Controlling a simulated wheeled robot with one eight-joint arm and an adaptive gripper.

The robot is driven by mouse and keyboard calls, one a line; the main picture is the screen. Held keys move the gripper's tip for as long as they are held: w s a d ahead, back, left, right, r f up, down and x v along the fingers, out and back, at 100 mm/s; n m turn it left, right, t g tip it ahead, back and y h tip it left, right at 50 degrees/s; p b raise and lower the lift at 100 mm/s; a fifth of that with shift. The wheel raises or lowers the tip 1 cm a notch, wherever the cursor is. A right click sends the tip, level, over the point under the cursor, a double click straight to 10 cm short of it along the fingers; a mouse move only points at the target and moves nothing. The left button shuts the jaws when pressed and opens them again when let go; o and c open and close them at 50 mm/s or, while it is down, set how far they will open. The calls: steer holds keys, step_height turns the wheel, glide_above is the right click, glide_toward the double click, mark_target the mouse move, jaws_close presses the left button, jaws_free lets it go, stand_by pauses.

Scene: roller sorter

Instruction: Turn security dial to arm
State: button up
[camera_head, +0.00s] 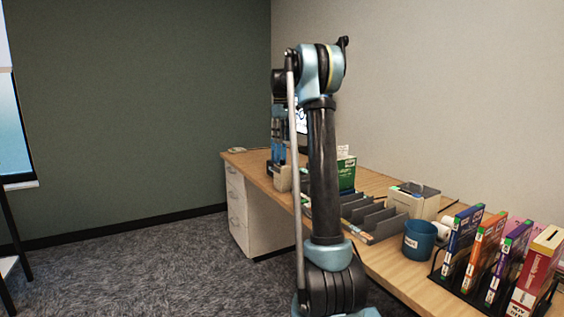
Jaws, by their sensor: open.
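I cannot make out a security dial anywhere in the head view. My own arm stands upright through the middle of the picture and hides part of the desk and the wall behind it. I cannot pick out my gripper or its fingers in this view. A dark and blue shape shows beside the arm over the desk's far part, too small and covered to tell apart.
A long wooden desk (398,270) with white drawers (237,208) runs along the right wall. On it are a grey sorter tray (388,226), a white box (414,203), a blue cup (420,240) and a rack of coloured binders (487,262). Carpet (150,270) at left is clear.

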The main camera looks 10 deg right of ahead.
mark_target(282, 162)
step_height(282, 162, down, 11)
steer(key=shift+w+d+r, duration=0.1)
steer(key=shift+w+d, duration=0.05)
steer(key=shift+c, duration=0.6)
jaws_close()
